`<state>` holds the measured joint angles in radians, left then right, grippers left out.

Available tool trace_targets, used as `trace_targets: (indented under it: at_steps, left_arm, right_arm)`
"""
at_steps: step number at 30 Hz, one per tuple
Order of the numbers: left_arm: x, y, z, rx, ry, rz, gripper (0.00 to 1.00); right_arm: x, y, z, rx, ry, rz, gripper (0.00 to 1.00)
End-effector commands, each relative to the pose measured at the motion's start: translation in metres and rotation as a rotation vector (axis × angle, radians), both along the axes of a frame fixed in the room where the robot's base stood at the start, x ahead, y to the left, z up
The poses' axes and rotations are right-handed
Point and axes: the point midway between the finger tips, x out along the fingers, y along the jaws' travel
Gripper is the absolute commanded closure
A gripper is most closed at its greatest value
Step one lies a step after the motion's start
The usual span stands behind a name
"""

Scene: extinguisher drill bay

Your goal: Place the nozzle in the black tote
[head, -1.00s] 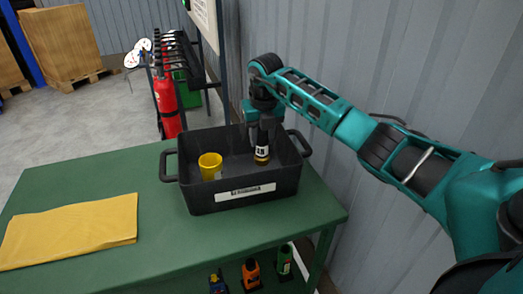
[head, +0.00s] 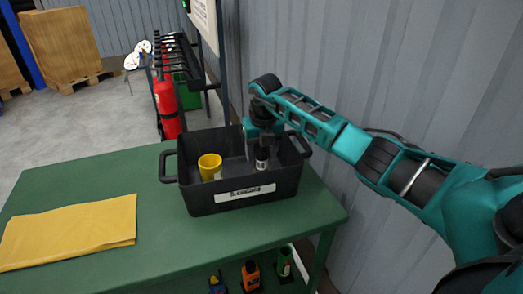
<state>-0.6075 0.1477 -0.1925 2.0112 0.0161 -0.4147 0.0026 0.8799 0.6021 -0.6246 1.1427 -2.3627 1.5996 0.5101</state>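The black tote (head: 205,203) stands on the green table with a white label on its front wall. A small dark cylinder with a white band (head: 262,163), apparently the nozzle, is inside the tote, upright at the right. Its base is hard to make out. My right gripper (head: 255,150) reaches down into the tote at this cylinder. Its fingers look spread, with a gap between the left finger and the cylinder. A yellow cup (head: 210,166) is in the tote at the left. My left gripper is not in view.
A folded yellow cloth (head: 68,231) lies on the left of the green table (head: 165,240). Several bottles (head: 251,275) stand on a lower level below the table's front edge. A grey corrugated wall (head: 400,75) is close behind my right arm. A red extinguisher (head: 166,105) stands beyond the table.

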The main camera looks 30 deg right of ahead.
Motion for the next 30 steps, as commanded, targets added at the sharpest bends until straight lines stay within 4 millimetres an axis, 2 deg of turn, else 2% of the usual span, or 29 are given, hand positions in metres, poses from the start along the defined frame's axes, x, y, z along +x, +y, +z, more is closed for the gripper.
trace_targets:
  at_steps: [7, 11, 24, 30]
  left_arm:
    - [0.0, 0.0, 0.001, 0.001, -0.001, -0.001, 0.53]
    - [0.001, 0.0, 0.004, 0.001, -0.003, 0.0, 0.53]
    - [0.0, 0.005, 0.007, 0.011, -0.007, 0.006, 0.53]
    - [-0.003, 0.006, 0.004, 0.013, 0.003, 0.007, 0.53]
  right_arm:
    - [0.0, 0.0, 0.001, 0.0, 0.0, 0.0, 0.39]
    - [-0.001, 0.0, 0.012, -0.001, -0.002, 0.001, 0.39]
    - [-0.013, 0.004, 0.099, -0.001, -0.003, 0.0, 0.39]
    - [-0.016, 0.005, 0.119, 0.0, -0.001, 0.001, 0.39]
